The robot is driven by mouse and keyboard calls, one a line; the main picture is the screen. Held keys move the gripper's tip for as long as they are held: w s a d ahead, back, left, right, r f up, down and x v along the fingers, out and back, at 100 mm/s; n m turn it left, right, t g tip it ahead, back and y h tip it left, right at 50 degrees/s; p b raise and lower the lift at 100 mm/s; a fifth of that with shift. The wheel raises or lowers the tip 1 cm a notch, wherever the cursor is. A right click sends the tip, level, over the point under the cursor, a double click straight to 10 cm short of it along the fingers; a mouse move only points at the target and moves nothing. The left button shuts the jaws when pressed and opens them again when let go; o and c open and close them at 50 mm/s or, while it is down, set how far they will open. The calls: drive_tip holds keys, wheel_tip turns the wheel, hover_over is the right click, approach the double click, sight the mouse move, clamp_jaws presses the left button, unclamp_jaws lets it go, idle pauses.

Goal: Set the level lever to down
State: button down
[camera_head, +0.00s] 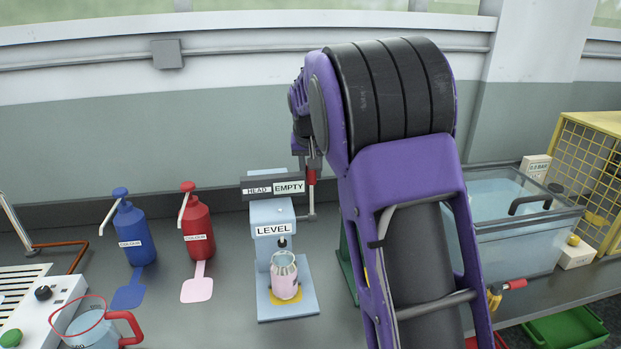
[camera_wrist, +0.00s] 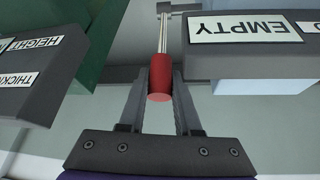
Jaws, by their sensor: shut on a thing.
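The level lever has a red handle (camera_wrist: 160,78) on a metal rod. In the wrist view the handle sits between the two fingers of my gripper (camera_wrist: 159,95), which is shut on it. In the head view the red handle (camera_head: 311,177) points up beside the right side of the seamer (camera_head: 272,235), with its rod running down to a pivot. The seamer carries the labels LEVEL, HEAD and EMPTY. A pink can (camera_head: 285,281) stands on its base plate. My arm hides the area right of the seamer, and my gripper is mostly hidden in the head view.
Blue (camera_head: 133,232) and red (camera_head: 197,230) pump bottles and a clear jug (camera_head: 85,325) stand at the left. A clear water tank (camera_head: 515,215) and a yellow cage (camera_head: 595,165) are at the right. The wrist view shows a grey block labelled HEIGHT (camera_wrist: 45,70) near my gripper.

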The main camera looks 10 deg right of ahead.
drive_tip(key=shift+s+r+t+b, duration=0.1)
drive_tip(key=shift+s+t+b, duration=0.25)
drive_tip(key=shift+b, duration=0.15)
drive_tip(key=c, duration=0.6)
unclamp_jaws()
drive_tip(key=p+v, duration=0.1)
drive_tip(key=v, duration=1.6)
drive_tip(key=shift+r, duration=0.15)
drive_tip(key=shift+d, duration=0.1)
